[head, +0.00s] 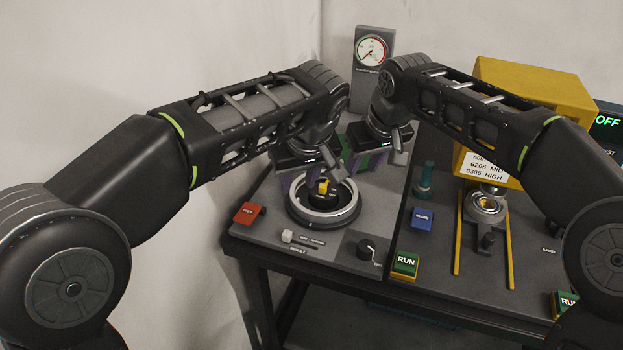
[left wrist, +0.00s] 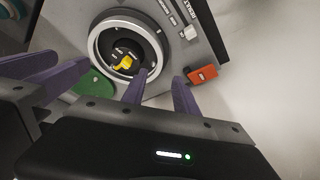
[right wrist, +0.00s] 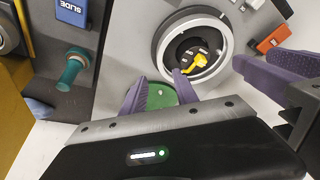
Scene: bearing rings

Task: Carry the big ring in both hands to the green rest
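The big ring (head: 345,218) is a pale metal ring lying flat around a dark round fixture with a yellow centre. It also shows in the left wrist view (left wrist: 97,28) and the right wrist view (right wrist: 222,62). The green rest is a green disc beside the ring, in the left wrist view (left wrist: 93,84) and the right wrist view (right wrist: 161,96); in the head view my right gripper mostly hides it. My left gripper (left wrist: 160,82) is open, one finger overlapping the ring's rim in view. My right gripper (right wrist: 159,78) is open over the green disc, one finger near the rim. Contact cannot be told.
A red button (head: 249,213), a small slider (head: 287,236) and a black knob (head: 368,249) surround the ring. A blue button (head: 421,218), a green RUN button (head: 405,263) and a teal peg (head: 425,178) stand to the right. A gauge (head: 373,50) stands behind.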

